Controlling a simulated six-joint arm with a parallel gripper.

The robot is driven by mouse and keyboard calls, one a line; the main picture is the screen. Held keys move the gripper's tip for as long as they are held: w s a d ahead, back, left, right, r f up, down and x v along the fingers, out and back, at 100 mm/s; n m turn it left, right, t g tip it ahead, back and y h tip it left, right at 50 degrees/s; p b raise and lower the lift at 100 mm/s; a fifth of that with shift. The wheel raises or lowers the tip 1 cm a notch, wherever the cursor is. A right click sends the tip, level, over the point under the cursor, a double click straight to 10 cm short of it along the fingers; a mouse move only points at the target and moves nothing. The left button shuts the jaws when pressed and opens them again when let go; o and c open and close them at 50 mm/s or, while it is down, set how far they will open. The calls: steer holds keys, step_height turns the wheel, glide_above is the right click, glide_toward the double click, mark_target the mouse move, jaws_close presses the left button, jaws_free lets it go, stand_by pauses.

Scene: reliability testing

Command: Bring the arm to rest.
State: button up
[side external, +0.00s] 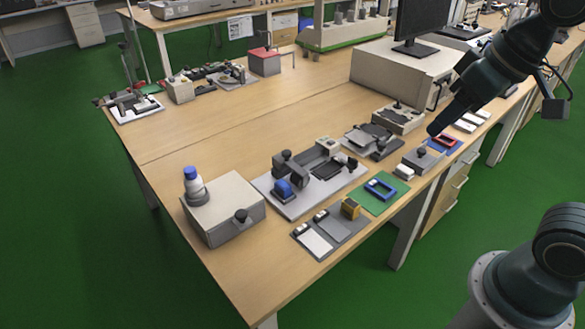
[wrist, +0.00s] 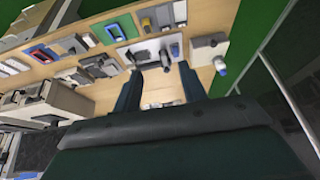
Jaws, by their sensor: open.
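My gripper (side external: 436,127) hangs in the air above the right part of the wooden table (side external: 240,130), near its right edge, with its fingers pointing down and to the left. In the wrist view the two dark fingers of my gripper (wrist: 160,70) stand apart with nothing held between them. The table and its fixtures show beyond them. Whether any fingertip is close to the items under it is hard to tell, but it looks clear of them.
A monitor (side external: 420,22) stands on a large beige case (side external: 385,72). The table's middle is clear.

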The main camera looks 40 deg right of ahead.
steer(key=shift+t, duration=0.3)
steer(key=s, duration=0.1)
steer(key=s+f, duration=0.1)
steer(key=s, duration=0.1)
steer(key=s+d, duration=0.1)
steer(key=shift+s+f, duration=0.3)
steer(key=shift+f, duration=0.05)
steer(key=shift+w, duration=0.1)
